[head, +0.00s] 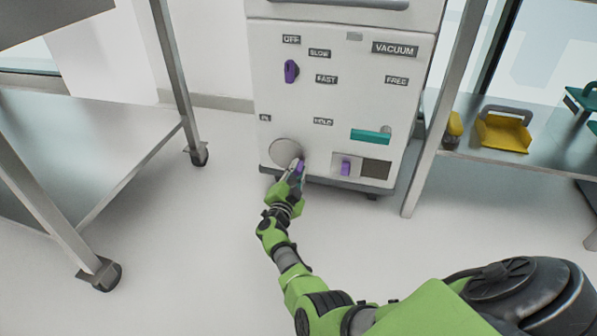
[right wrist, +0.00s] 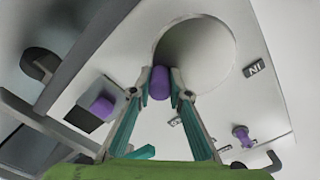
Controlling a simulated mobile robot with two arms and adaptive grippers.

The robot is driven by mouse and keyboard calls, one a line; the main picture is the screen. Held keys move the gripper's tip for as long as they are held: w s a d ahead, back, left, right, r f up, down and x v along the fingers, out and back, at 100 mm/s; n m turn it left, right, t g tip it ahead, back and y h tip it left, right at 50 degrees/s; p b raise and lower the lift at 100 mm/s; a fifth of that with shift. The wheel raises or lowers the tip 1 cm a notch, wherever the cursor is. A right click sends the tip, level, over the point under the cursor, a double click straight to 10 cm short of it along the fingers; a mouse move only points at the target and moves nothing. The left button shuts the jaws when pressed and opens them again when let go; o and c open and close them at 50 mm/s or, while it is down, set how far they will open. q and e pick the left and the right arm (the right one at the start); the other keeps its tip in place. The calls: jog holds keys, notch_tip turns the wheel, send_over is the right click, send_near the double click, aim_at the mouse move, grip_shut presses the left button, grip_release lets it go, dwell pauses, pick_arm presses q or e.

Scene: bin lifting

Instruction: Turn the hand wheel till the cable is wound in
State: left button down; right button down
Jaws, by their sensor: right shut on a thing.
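The hand wheel (head: 283,150) is a round grey disc low on the front of the white machine (head: 345,100). It also shows in the right wrist view (right wrist: 205,55). Its purple knob (right wrist: 159,76) is at the wheel's edge, at the lower right of the disc in the head view. My right gripper (head: 298,170) is shut on this knob, with one finger on each side of it in the right wrist view. I see no cable. My left gripper is not in view.
A purple switch (head: 346,168) and a teal handle (head: 370,136) sit right of the wheel. A purple selector (head: 291,71) is above. A metal table (head: 85,150) stands left. A shelf (head: 480,155) at right holds a yellow dustpan (head: 502,134). The floor in front is clear.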

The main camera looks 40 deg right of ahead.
jog(key=m, duration=0.1)
jog(key=f+m+b, duration=0.1)
jog(key=m+b, duration=0.1)
jog(key=shift+w+a+f, duration=0.3)
jog(key=shift+w+f, duration=0.05)
jog(key=shift+w+a+f+m+b, duration=0.15)
jog(key=shift+m+b, duration=0.3)
jog(key=shift+m, duration=0.25)
jog(key=shift+w+a+f+m+b, duration=0.15)
jog(key=shift+m+b, duration=0.3)
jog(key=shift+m, duration=0.25)
jog(key=shift+r, duration=0.1)
jog(key=c, duration=1.9)
grip_release()
